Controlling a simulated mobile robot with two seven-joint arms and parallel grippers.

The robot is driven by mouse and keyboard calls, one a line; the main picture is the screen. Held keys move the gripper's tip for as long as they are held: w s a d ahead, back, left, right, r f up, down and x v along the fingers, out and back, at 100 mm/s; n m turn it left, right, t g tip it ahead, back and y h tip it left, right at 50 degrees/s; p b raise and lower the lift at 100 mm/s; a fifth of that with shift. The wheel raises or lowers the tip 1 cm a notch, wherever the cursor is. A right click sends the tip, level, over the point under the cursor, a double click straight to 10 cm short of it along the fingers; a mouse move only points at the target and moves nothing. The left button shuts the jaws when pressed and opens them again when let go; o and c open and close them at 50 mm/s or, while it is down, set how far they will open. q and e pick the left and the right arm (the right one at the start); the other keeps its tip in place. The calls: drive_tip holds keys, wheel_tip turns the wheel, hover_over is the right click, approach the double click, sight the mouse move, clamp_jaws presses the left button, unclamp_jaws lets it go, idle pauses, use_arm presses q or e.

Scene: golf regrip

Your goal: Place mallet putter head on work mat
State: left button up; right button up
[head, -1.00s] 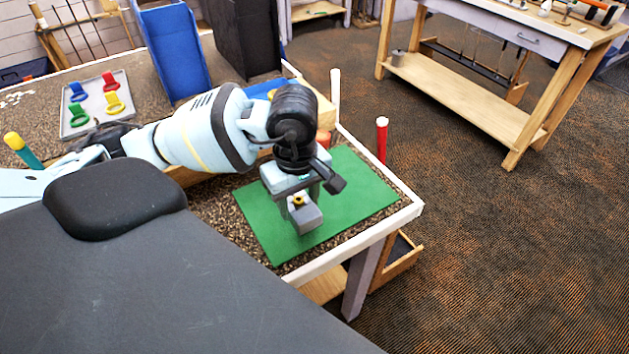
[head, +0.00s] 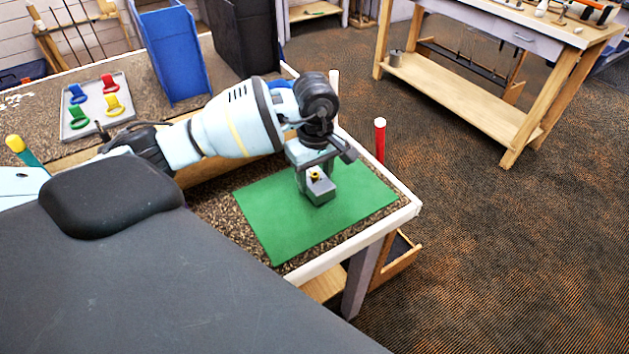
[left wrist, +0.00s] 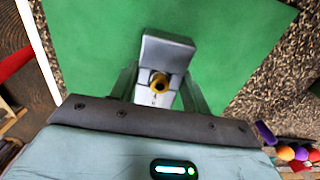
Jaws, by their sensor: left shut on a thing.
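The mallet putter head (head: 321,192) is a small grey block with a brass-coloured socket. My left gripper (head: 312,178) points down and is shut on it, over the middle to far part of the green work mat (head: 280,225). In the left wrist view the putter head (left wrist: 166,55) sits between the fingers of my left gripper (left wrist: 158,95), with the green mat (left wrist: 225,40) behind it. I cannot tell whether its underside touches the mat. My right gripper is not in view.
A tray of coloured clips (head: 95,105), a blue bin (head: 172,55) and a black bin (head: 243,40) stand further back. The mat's near part is clear.

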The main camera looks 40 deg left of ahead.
use_arm(q)
drive_tip(key=shift+f, duration=0.95)
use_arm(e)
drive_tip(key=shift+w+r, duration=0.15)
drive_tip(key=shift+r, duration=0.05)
use_arm(q)
drive_tip(key=shift+f, duration=0.2)
drive_tip(key=o, duration=1.2)
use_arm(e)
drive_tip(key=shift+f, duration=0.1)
use_arm(q)
drive_tip(key=shift+r, duration=0.25)
wheel_tip(320, 180, up, 12)
drive_tip(key=shift+f, duration=0.1)
drive_tip(key=shift+s+f, duration=0.1)
